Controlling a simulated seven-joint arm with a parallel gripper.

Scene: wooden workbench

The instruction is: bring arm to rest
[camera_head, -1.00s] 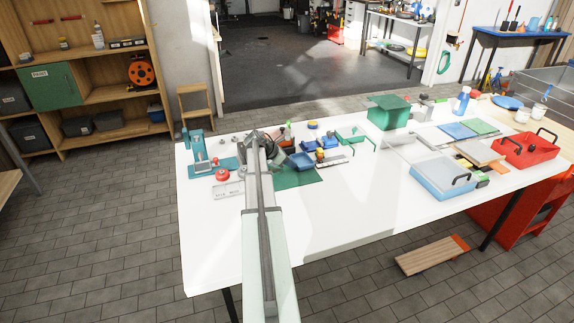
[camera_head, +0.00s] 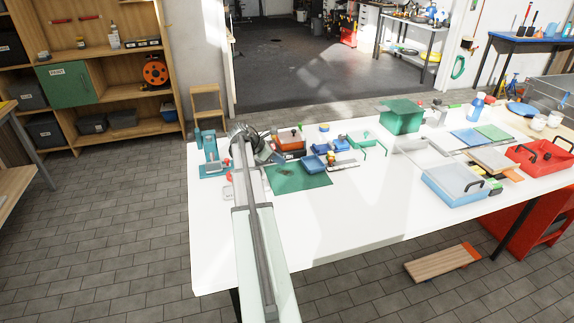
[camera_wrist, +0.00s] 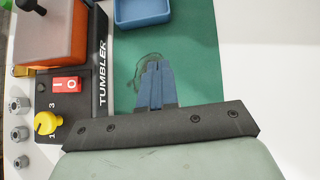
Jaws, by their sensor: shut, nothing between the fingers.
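My gripper (camera_wrist: 157,85) shows in the wrist view with its two blue fingers together and nothing between them. It is over the green mat (camera_wrist: 208,60). A dark looped mark or strand shows on the mat just beyond the fingertips. In the head view my arm reaches from the bottom up to the left part of the white bench (camera_head: 340,225), and its wrist hides the fingers there. The green mat (camera_head: 312,180) lies just right of the wrist.
A tumbler machine (camera_wrist: 100,60) with a red switch and yellow knob stands left of my fingers. A blue tray (camera_wrist: 143,12) is beyond them. A teal press (camera_head: 211,155) stands left of my wrist. A blue case (camera_head: 455,185) and red tote (camera_head: 540,158) are right. The front middle is clear.

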